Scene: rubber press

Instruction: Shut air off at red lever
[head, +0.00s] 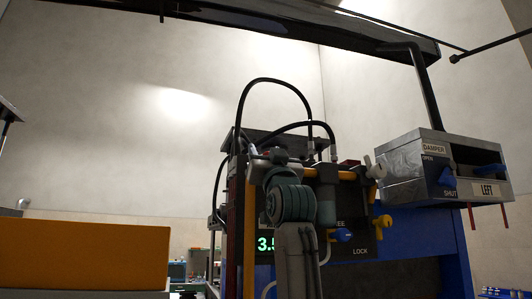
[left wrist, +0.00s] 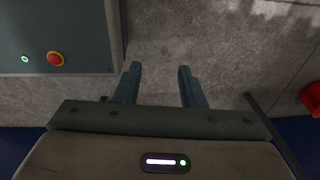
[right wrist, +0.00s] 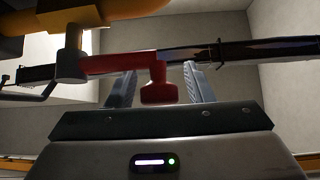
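The red lever (right wrist: 112,64) shows in the right wrist view. It runs sideways from a grey pivot under a yellow pipe (right wrist: 135,10), and its end turns down into a red knob. My right gripper (right wrist: 160,72) is open, with the knob between its two fingers in the picture; I see no clear contact. In the head view my right arm stands in front of the press, and I cannot make out the red lever there. My left gripper (left wrist: 156,72) is open and empty above the grey floor in the left wrist view.
The press has black hoses (head: 274,81), a yellow lever (head: 381,221) and a blue lever (head: 342,235) near the LOCK label. A grey damper box (head: 405,182) hangs at right. A red button (left wrist: 55,59) sits on a panel beside my left gripper.

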